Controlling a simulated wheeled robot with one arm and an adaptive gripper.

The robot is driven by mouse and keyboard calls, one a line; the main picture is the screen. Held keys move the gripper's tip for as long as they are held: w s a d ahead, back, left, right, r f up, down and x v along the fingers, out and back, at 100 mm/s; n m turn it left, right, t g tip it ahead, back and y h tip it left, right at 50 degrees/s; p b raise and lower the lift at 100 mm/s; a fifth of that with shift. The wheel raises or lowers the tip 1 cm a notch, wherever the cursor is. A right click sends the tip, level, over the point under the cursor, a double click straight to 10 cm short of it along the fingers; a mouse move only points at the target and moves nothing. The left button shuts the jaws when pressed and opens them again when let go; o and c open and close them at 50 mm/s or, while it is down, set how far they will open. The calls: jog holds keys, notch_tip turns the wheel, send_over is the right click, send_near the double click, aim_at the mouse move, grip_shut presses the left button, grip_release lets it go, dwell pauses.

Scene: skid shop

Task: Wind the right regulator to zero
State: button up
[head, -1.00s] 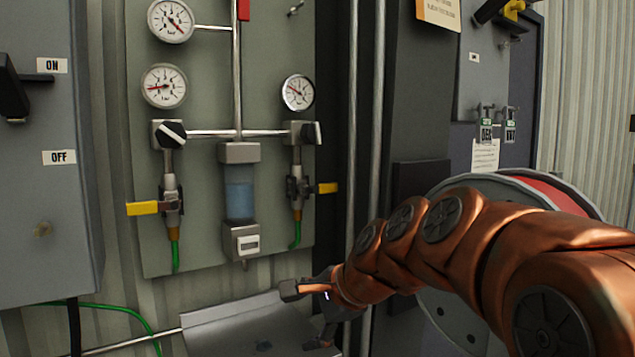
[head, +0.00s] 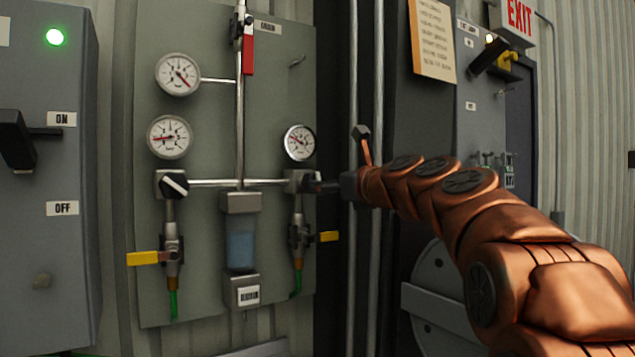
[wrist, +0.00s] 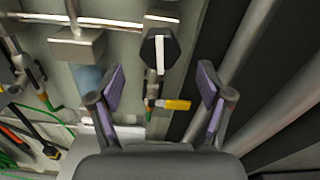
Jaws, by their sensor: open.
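The right regulator (head: 297,181) sits at the right end of the horizontal pipe on the panel. Its knob is dark and partly covered by my gripper in the head view. In the wrist view the black knob (wrist: 160,50) shows a white stripe running up and down the picture. The right gauge (head: 299,142) is above it, its needle pointing to the upper left. My gripper (wrist: 160,85) is open and empty, its purple-padded fingers spread to either side of the knob's line. The knob appears beyond the fingertips, apart from them. In the head view my gripper (head: 343,163) is right of the regulator.
The left regulator (head: 172,184) has a black knob with a slanted white stripe. A yellow valve handle (head: 327,237) projects below the right regulator and shows in the wrist view (wrist: 177,104). Vertical pipes (head: 365,90) stand close to the right. A grey switch box (head: 45,180) is at left.

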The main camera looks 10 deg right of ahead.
aim_at(315, 175)
jog(key=shift+p+x, duration=0.6)
jog(key=shift+x, duration=2.45)
jog(key=c, duration=1.1)
jog(key=shift+c, duration=0.2)
